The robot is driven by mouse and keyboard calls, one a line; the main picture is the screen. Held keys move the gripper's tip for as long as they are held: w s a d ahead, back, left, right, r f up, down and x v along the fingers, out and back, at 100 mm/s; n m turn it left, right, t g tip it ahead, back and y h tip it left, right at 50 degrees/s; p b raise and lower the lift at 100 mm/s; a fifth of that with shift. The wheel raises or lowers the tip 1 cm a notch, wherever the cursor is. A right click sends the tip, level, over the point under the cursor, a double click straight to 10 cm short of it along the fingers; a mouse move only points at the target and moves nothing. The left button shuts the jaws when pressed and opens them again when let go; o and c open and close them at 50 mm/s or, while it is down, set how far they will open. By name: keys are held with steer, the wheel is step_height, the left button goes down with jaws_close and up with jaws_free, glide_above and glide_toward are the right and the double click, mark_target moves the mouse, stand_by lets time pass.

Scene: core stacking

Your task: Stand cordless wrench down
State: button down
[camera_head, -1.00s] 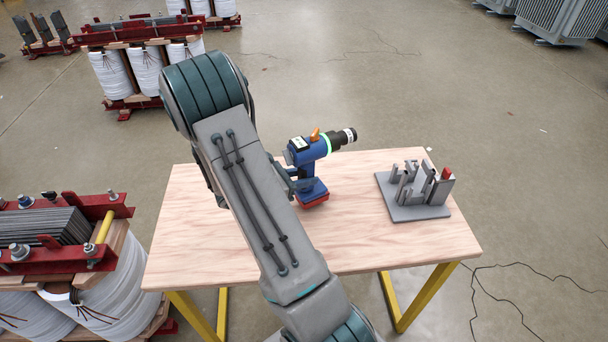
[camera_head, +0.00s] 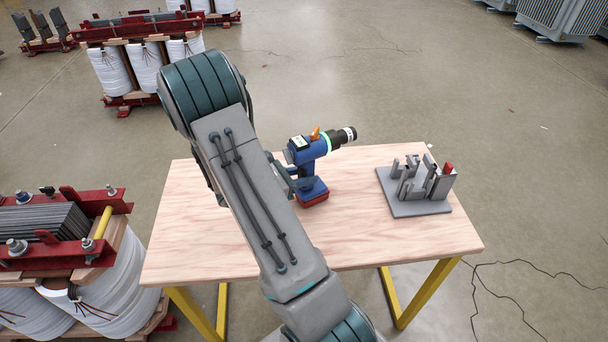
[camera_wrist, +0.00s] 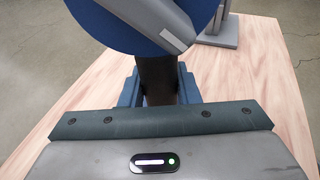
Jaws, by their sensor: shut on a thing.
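The cordless wrench (camera_head: 308,154) is blue with a black nose, a green ring, an orange part on top and a red base. It is upright over the wooden table (camera_head: 215,240), nose pointing right. Whether its base touches the table I cannot tell. In the wrist view its blue body (camera_wrist: 150,28) fills the top, and its dark handle (camera_wrist: 157,80) stands between the jaws. My gripper (camera_wrist: 158,92) is shut on that handle. In the head view the gripper is mostly hidden behind my arm.
A grey fixture (camera_head: 420,207) with upright brackets and a red piece stands at the table's right. The table between wrench and fixture is clear. A transformer core (camera_head: 70,250) with white coils stands close at the table's left. More cores (camera_head: 140,60) stand behind.

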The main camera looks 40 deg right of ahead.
steer(key=c, duration=1)
jaws_free()
steer(key=shift+f, duration=0.15)
steer(key=v, duration=1.3)
steer(key=shift+a+b, duration=0.35)
steer(key=shift+b, duration=0.05)
steer(key=shift+r, duration=0.2)
